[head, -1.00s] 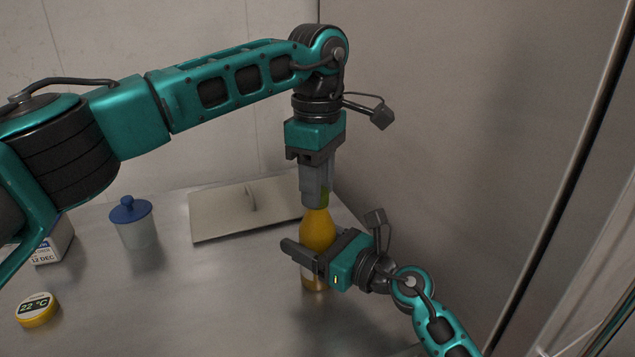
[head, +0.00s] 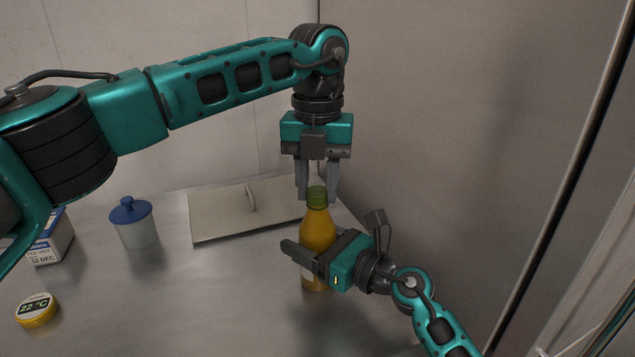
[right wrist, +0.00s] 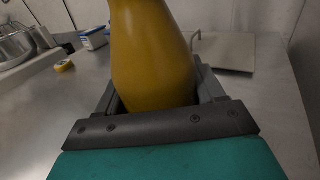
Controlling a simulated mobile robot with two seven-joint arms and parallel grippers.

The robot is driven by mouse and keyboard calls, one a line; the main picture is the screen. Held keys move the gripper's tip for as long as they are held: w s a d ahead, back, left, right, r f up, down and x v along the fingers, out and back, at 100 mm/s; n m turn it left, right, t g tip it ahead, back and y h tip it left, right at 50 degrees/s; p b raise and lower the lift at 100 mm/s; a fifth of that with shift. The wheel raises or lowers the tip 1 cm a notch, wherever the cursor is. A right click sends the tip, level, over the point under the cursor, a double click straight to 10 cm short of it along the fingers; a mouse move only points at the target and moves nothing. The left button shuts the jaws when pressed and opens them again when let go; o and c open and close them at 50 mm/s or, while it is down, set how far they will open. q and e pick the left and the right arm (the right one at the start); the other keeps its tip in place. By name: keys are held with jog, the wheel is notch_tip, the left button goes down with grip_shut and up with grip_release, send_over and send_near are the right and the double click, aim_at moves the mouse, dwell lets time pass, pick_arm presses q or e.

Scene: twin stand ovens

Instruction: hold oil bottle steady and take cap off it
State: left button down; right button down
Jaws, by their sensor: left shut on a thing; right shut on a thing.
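My right gripper (head: 312,262) is shut on the bottle's body from the right. The right wrist view shows the bottle (right wrist: 152,55) close up between the fingers, its top out of frame. My left gripper (head: 317,190) points straight down from above, its fingers on either side of the cap, shut on it. The cap's lower edge meets the bottle neck; whether its thread is loose cannot be told.
A flat metal lid (head: 225,222) with a handle lies behind the bottle. A jar with a blue lid (head: 133,225), a dated carton (head: 52,240) and a yellow 22 °C timer-like disc (head: 37,310) stand at left. A metal wall rises close on the right.

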aim_at(318, 191)
pick_arm(q)
jog(key=n, duration=1.5)
jog(key=shift+d, duration=0.1)
jog(key=shift+r, duration=0.2)
jog(key=shift+r, duration=0.95)
jog(key=shift+r, duration=0.1)
jog(key=shift+r, duration=1.9)
pick_arm(e)
jog(key=shift+c, duration=0.2)
grip_release()
